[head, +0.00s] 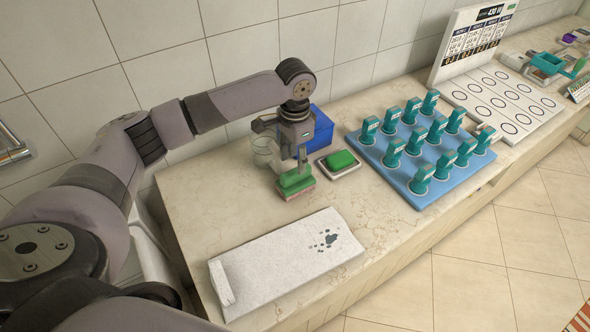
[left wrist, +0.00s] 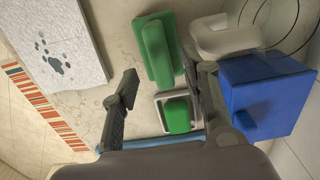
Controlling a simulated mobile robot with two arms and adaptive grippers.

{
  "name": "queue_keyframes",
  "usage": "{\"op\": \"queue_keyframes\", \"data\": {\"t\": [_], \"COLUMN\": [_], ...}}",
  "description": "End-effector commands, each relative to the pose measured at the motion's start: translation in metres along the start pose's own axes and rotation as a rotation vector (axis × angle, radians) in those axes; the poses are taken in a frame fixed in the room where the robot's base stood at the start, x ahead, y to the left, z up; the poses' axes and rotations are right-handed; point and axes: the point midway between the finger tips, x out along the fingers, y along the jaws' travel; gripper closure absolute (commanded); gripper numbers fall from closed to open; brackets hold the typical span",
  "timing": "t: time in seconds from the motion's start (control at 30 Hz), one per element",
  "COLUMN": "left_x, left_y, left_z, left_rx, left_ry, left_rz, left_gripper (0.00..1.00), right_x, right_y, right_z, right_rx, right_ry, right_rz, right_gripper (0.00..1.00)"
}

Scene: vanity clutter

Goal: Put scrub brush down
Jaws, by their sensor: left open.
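The green scrub brush (head: 295,182) rests on the stone counter, handle side up, with a reddish edge showing under its green top. It also shows in the left wrist view (left wrist: 158,50). My left gripper (head: 293,163) points down just above and behind the brush in the head view. My right gripper is not in view.
A soap dish (head: 327,171) with green soap (head: 341,160) sits just right of the brush. A blue box (head: 322,132) and a clear glass (head: 263,152) stand behind. A white mat (head: 265,265) lies in front.

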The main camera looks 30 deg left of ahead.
Motion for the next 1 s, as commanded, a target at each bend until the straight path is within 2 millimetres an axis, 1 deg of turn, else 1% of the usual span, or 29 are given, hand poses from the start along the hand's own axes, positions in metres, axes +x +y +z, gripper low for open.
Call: {"op": "queue_keyframes", "data": {"t": [0.03, 0.1, 0.2, 0.3, 0.4, 0.53, 1.0], "left_x": [-0.010, -0.025, -0.044, -0.057, -0.066, -0.070, -0.070], "left_y": [0.000, 0.000, 0.000, 0.000, 0.000, 0.000, 0.000], "left_z": [-0.001, -0.001, -0.001, -0.001, -0.001, 0.000, 0.000], "left_rx": [0.001, 0.000, 0.000, 0.000, 0.000, 0.000, 0.000], "left_ry": [0.005, 0.004, 0.004, 0.002, 0.001, -0.001, -0.001], "left_rz": [0.000, -0.001, 0.000, 0.001, 0.000, 0.001, 0.001], "left_gripper": [0.59, 0.59, 0.59, 0.59, 0.59, 0.59, 0.59], "right_x": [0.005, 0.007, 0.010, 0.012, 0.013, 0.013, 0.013], "right_y": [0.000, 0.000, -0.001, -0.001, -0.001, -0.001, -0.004], "right_z": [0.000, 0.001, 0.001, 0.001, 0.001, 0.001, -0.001], "right_rx": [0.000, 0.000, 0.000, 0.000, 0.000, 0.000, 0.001], "right_ry": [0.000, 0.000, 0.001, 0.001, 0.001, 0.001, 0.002], "right_rz": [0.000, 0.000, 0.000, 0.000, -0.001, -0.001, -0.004], "right_gripper": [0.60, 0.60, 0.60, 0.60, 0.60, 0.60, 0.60]}}
